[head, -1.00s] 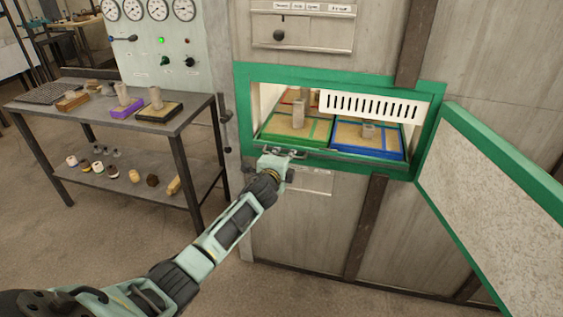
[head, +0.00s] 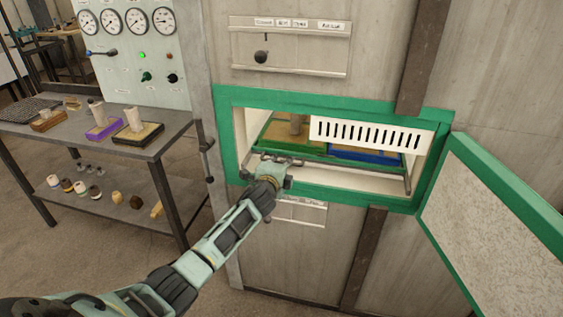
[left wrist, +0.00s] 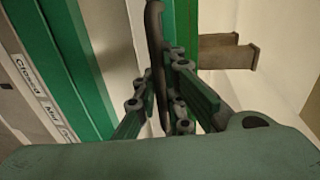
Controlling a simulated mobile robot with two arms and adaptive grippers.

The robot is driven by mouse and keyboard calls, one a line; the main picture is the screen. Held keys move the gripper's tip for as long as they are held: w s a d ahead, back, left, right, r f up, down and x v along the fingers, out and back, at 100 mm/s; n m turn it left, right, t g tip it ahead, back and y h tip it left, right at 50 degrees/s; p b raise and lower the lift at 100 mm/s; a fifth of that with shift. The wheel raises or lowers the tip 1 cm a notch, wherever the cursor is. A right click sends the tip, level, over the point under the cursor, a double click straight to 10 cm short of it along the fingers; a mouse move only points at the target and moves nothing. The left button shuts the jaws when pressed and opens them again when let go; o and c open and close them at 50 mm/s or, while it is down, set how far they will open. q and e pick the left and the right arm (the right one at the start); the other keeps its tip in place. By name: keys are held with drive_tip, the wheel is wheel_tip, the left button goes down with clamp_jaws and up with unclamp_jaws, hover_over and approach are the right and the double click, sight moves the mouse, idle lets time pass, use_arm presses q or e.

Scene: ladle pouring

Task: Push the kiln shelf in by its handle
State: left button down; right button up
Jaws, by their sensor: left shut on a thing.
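The kiln shelf (head: 312,153) sits inside the green-framed kiln opening, set back from the front. It bears a green tray (head: 284,137) and a blue tray (head: 365,156). The shelf's dark bar handle (head: 407,184) runs along its front. My left gripper (head: 270,167) is at the left part of the handle, in the opening. In the left wrist view the fingers of the left gripper (left wrist: 166,95) are closed around the handle bar (left wrist: 155,35). My right gripper is in neither view.
The kiln door (head: 500,215) stands open at the right. A slotted white plate (head: 368,133) hangs across the upper opening and hides part of the trays. A metal table (head: 75,148) with pottery stands at the left. The green frame (head: 228,135) is close beside my gripper.

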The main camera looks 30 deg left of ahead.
use_arm(q)
drive_tip(key=c, duration=1.8)
unclamp_jaws()
drive_tip(key=shift+w, duration=0.15)
drive_tip(key=shift+c, duration=0.2)
drive_tip(key=shift+s, duration=0.2)
drive_tip(key=v, duration=1.1)
drive_tip(key=shift+s, duration=0.3)
